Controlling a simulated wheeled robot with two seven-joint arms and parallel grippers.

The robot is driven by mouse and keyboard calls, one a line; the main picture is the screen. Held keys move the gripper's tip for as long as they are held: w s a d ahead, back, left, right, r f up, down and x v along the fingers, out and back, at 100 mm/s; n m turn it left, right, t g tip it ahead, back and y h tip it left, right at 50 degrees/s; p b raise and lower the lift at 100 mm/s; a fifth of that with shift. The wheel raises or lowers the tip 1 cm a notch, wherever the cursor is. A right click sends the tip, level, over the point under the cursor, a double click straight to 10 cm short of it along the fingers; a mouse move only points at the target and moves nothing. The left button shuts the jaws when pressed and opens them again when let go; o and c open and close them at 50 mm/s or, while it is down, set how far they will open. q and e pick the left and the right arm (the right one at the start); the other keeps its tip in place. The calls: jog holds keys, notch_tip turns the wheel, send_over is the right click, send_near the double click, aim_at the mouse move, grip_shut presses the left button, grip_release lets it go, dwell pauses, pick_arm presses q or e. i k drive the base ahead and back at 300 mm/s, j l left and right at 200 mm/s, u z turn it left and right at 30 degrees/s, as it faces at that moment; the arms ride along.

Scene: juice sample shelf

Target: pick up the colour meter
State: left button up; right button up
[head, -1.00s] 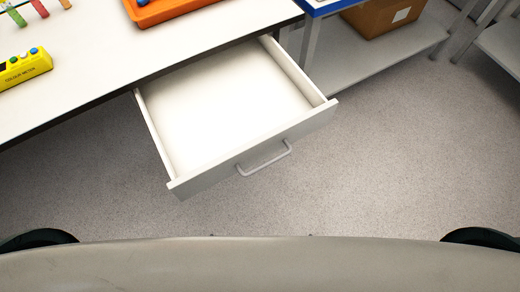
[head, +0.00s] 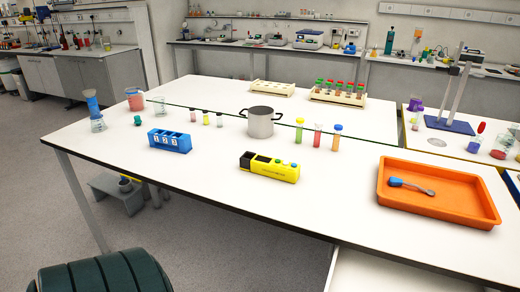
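The colour meter (head: 270,168) is a yellow box with a dark well at its left end and small coloured buttons on top. It lies on the white table (head: 220,185), near the front edge and right of the middle of the view. Nothing touches it. Neither of my grippers shows in the head view.
A blue numbered rack (head: 169,141) stands left of the meter. A metal pot (head: 261,122) and several juice tubes (head: 318,135) stand behind it. An orange tray (head: 437,192) with a blue-handled tool (head: 410,186) is at right. An open drawer (head: 375,273) juts out at the bottom right.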

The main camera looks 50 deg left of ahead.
aim_at(252, 162)
jog(key=u, duration=1.55)
jog(key=z, duration=1.7)
jog(key=k+j, duration=0.2)
jog(key=j, duration=0.15)
jog(key=k+j, duration=0.25)
jog(key=j, duration=0.15)
jog(key=k+j, duration=0.2)
jog(key=j, duration=0.15)
jog(key=k+j, duration=0.2)
jog(key=j, duration=0.15)
